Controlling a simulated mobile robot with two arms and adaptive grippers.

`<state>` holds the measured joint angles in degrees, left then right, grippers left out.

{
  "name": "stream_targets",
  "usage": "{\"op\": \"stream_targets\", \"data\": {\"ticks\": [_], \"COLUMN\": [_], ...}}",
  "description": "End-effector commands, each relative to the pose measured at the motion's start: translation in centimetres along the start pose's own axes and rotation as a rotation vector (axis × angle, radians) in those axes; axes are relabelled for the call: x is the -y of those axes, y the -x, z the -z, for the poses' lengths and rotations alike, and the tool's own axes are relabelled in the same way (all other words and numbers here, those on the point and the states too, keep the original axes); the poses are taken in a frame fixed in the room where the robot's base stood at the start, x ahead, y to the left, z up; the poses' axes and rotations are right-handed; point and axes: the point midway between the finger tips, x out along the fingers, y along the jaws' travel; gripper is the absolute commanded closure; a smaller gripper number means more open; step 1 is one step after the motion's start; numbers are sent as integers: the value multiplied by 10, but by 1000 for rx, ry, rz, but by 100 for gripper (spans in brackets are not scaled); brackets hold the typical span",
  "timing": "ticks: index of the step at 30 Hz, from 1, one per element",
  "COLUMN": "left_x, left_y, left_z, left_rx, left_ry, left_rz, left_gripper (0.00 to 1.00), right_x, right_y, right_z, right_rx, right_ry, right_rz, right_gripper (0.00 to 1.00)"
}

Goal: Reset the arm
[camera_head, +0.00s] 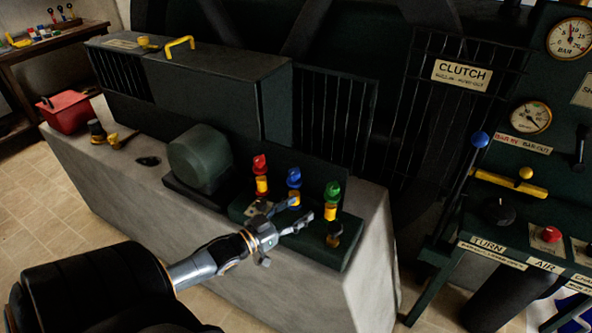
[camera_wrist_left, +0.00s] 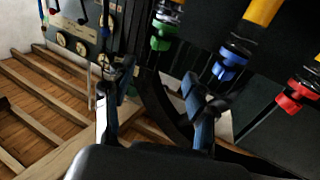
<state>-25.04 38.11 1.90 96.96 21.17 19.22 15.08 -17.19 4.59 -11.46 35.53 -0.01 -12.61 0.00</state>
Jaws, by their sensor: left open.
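My left arm comes in from the lower left in the head view. Its gripper (camera_head: 298,211) is open and empty, in front of a dark green panel (camera_head: 300,246) with three coloured fittings. These are a red-topped one (camera_head: 260,163), a blue-topped one (camera_head: 294,177) and a green-topped one (camera_head: 333,191). The gripper overlaps the space between the blue and green ones; contact cannot be told. In the left wrist view, the open fingers (camera_wrist_left: 153,92) have the green (camera_wrist_left: 160,42), blue (camera_wrist_left: 231,58) and red (camera_wrist_left: 292,97) tops beyond them, with nothing held. My right gripper is out of view.
A pale plinth (camera_head: 365,235) carries the panel and a dark rounded housing (camera_head: 200,155). A red box (camera_head: 67,111) stands at its left end. Tiled floor (camera_head: 50,205) lies left.

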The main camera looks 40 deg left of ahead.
Motion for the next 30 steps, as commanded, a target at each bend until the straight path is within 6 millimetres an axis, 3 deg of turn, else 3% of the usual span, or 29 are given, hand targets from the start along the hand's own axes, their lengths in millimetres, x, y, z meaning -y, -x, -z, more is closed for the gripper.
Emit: {"op": "stream_targets", "data": {"ticks": [11, 15, 17, 23, 30], "left_x": [0, -9, -20, -82, -150], "left_y": [0, 0, 1, 14, 58], "left_z": [0, -7, -16, -56, -82], "left_rx": [0, 34, 79, 344, 691], "left_ry": [0, 4, 6, 3, -26], "left_rz": [0, 1, 1, 2, -2], "left_gripper": [44, 44, 44, 44, 44], "right_x": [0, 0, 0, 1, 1], "right_y": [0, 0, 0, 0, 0], "right_z": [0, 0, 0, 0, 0], "right_rx": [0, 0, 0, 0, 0], "right_ry": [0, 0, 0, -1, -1], "right_rz": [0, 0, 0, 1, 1], "right_gripper": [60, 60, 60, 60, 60]}}
